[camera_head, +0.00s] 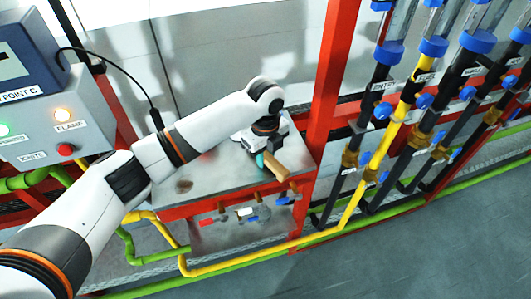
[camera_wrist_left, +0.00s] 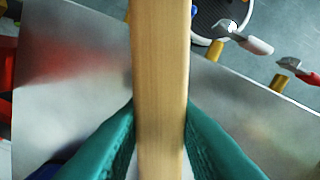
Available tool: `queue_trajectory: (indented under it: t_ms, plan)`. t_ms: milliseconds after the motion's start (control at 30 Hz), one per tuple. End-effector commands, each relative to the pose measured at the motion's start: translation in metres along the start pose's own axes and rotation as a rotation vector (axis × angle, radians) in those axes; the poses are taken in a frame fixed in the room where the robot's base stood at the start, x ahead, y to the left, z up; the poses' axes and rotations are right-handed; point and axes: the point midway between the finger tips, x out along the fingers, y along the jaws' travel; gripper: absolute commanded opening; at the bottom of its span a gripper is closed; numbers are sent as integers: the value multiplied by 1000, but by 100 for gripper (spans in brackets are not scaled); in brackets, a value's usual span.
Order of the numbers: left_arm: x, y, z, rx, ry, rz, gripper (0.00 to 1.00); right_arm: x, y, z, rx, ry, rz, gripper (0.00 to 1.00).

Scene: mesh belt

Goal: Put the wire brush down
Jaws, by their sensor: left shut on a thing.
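The wire brush shows as a wooden handle (camera_wrist_left: 160,80) running up the middle of the left wrist view; its bristles are not visible there. My left gripper (camera_wrist_left: 160,130) has its teal fingers shut on the handle, one on each side. In the head view the left gripper (camera_head: 262,162) is low over the right part of the metal shelf (camera_head: 215,182), and the brush's wooden part (camera_head: 280,170) sticks out to its right near the shelf's edge. I cannot tell whether the brush touches the shelf. My right gripper is not in view.
Several tools and valve handles (camera_head: 245,212) hang along the shelf's red front edge. A red post (camera_head: 325,90) stands right of the shelf, with several pipes and blue-collared hoses (camera_head: 400,100) beyond it. A grey control box (camera_head: 45,130) is at left. The shelf's left part is mostly bare.

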Motion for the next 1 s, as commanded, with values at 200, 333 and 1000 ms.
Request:
queue_trajectory:
  t_ms: [200,333,1000]
  plan:
    - [3,0,0,0,-1,0,28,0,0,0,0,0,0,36]
    - [3,0,0,-1,-1,-1,47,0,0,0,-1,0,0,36]
    - [-60,1,0,0,2,5,47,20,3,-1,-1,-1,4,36]
